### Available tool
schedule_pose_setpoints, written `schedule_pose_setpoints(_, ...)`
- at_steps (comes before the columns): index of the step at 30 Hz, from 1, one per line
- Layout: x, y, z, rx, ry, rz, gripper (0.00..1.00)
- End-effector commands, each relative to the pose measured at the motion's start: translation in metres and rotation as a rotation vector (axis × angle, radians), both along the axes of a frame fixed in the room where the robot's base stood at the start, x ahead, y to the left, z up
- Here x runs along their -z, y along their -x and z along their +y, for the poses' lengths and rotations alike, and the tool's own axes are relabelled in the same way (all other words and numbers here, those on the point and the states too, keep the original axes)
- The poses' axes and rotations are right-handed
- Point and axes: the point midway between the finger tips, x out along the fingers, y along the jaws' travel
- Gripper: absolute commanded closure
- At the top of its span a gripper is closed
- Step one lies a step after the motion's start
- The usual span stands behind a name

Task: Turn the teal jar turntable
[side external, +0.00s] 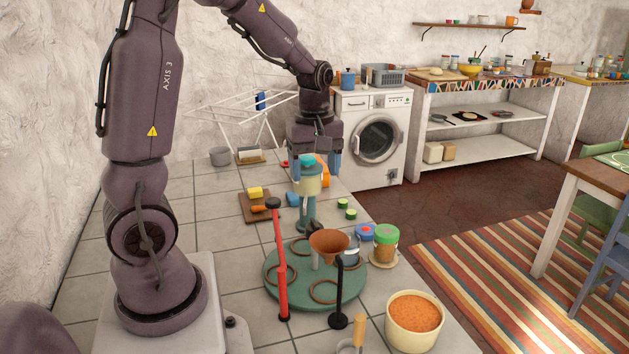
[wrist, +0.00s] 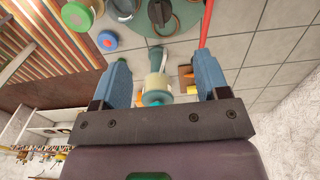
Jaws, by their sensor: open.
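The teal turntable (side external: 318,292) lies flat on the tiled counter, with several brown rings on its top. Part of it shows at the top of the wrist view (wrist: 152,37). A cream and teal upright piece (side external: 309,187) stands at its far side; I cannot tell whether it is fixed to the turntable. In the wrist view this piece (wrist: 156,88) appears between my fingers. My gripper (side external: 315,178) points down at its upper part, with one blue finger on each side. The fingers (wrist: 162,60) are apart, with visible gaps to the piece.
A brown funnel (side external: 329,241) on a black stand and a red post (side external: 281,265) rise near the turntable. A green-lidded jar (side external: 385,236) and a bowl of orange grains (side external: 413,312) stand to the right. A board (side external: 257,210) with a yellow block lies behind left. Left tiles are clear.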

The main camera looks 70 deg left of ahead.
Motion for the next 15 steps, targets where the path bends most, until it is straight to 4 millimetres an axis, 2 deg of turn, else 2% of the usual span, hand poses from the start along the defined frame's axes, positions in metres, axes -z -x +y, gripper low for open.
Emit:
schedule_pose_setpoints(4,-0.001,0.000,0.001,-0.003,0.000,-0.001,0.32)
schedule_pose_setpoints(8,0.010,0.000,0.000,-0.001,0.001,0.003,0.32)
schedule_pose_setpoints(15,0.055,0.001,0.000,-0.003,0.003,0.007,0.32)
